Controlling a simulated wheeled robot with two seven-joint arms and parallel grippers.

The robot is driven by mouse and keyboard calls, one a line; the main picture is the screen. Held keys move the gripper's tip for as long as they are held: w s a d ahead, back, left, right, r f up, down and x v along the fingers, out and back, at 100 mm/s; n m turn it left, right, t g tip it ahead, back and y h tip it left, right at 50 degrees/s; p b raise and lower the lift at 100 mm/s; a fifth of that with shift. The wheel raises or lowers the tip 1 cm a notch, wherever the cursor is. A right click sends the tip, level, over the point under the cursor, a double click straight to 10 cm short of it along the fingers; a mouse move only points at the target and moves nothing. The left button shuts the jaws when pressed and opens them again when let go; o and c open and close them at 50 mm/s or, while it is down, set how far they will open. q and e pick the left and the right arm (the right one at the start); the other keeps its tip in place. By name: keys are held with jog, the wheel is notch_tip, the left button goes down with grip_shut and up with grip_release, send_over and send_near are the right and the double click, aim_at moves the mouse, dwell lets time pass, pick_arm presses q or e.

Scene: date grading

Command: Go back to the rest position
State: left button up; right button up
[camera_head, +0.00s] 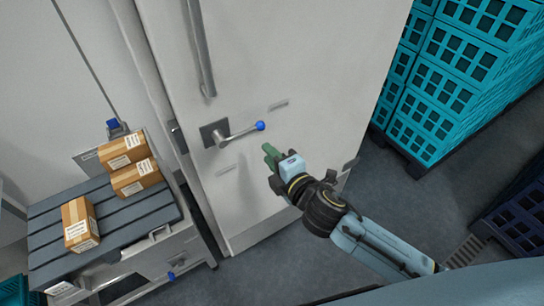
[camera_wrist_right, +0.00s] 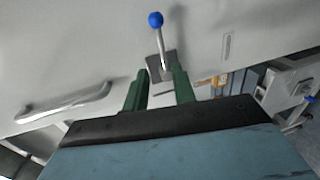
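My right gripper (camera_head: 268,152) is in front of the white door (camera_head: 300,60), just below and right of the lever's blue knob in the head view. Its two green fingers show apart in the right wrist view (camera_wrist_right: 158,86), with nothing held between them. The lever handle (camera_head: 238,133) has a grey plate and a blue ball end; it also shows in the right wrist view (camera_wrist_right: 160,42), beyond the fingertips. A small gap shows between fingers and lever in the head view. The door looks shut or nearly so; I cannot tell which. My left gripper is out of view.
Several cardboard boxes (camera_head: 78,221) stand on a grey slatted table (camera_head: 120,232) at the left. A long vertical bar handle (camera_head: 200,50) is on the door. Stacked teal crates (camera_head: 445,95) stand at the right, dark blue crates (camera_head: 518,215) below them. Grey floor (camera_head: 400,200) is clear between.

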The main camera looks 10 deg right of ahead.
dwell(0.5)
jog(key=s+d+f+m+g+h+b, duration=0.1)
jog(key=s+d+f+m+g+b, duration=0.2)
jog(key=f, duration=0.9)
jog(key=s+d+f+m+g+h+b, duration=0.1)
jog(key=s+d+f+m+h+b, duration=0.2)
jog(key=f, duration=0.9)
jog(key=s+d+f+m+g+b, duration=0.1)
jog(key=s+d+f+m+g, duration=0.3)
jog(key=f, duration=0.8)
jog(key=s+d+f+m+g+b, duration=0.1)
jog(key=s+f+m+g+b, duration=0.1)
jog(key=s+f, duration=0.5)
jog(key=s+d+f+m+g+b, duration=0.1)
jog(key=s+f+m, duration=0.3)
jog(key=s, duration=1)
jog(key=s+d+f+m+g+b, duration=0.2)
jog(key=s+f+m+g, duration=0.1)
jog(key=s+f, duration=0.8)
jog(key=shift+s+h+b, duration=0.3)
jog(key=shift+h+b, duration=0.05)
jog(key=shift+h, duration=0.05)
jog(key=shift+o, duration=1.2)
